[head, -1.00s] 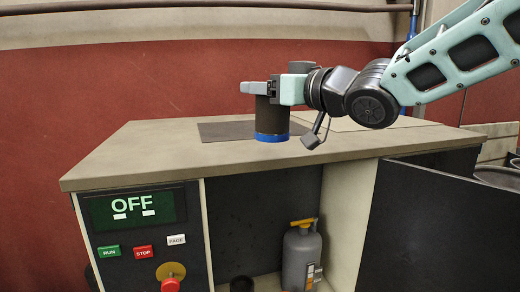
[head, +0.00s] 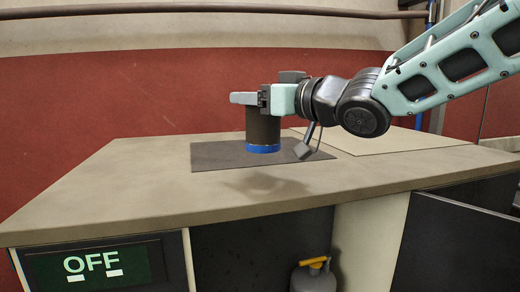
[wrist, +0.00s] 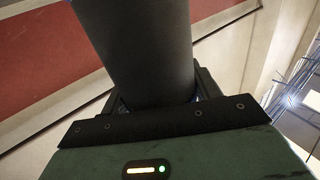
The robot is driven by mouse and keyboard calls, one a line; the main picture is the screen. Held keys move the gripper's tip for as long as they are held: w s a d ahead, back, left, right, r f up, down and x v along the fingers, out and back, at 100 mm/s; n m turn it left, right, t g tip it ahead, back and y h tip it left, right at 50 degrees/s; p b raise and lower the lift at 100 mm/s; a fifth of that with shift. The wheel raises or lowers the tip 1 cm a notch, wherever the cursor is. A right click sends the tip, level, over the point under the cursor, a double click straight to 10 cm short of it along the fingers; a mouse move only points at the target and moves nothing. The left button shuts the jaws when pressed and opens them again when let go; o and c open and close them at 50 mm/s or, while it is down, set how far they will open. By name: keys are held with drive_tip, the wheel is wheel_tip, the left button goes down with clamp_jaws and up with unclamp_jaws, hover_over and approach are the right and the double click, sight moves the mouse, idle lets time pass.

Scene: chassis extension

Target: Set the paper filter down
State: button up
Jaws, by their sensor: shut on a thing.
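The paper filter (head: 263,128), a dark upright cylinder with a blue band at its bottom, is in the middle of the head view. My gripper (head: 262,98) is shut on its upper part. The filter appears in front of the dark mat (head: 212,158) on the worktop. A soft shadow lies on the worktop nearer the camera, apart from the filter's base, so the filter seems held above the surface. In the wrist view the filter (wrist: 140,45) is a large dark cylinder rising from my gripper's jaws; its blue end is not seen there.
The beige worktop (head: 110,200) is clear to the left and front. A pale flat panel (head: 385,140) lies at the right. Below are a control panel reading OFF (head: 95,268) and a grey bottle with a yellow top (head: 313,278) in an open bay.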

sight(258, 133)
wheel_tip(258, 133, down, 6)
drive_tip(key=shift+f+p, duration=0.25)
drive_tip(key=shift+p, duration=0.45)
drive_tip(key=shift+f, duration=0.15)
drive_tip(key=shift+f, duration=0.2)
drive_tip(key=o, duration=1.1)
drive_tip(key=shift+o, duration=0.2)
drive_tip(key=shift+r, duration=0.15)
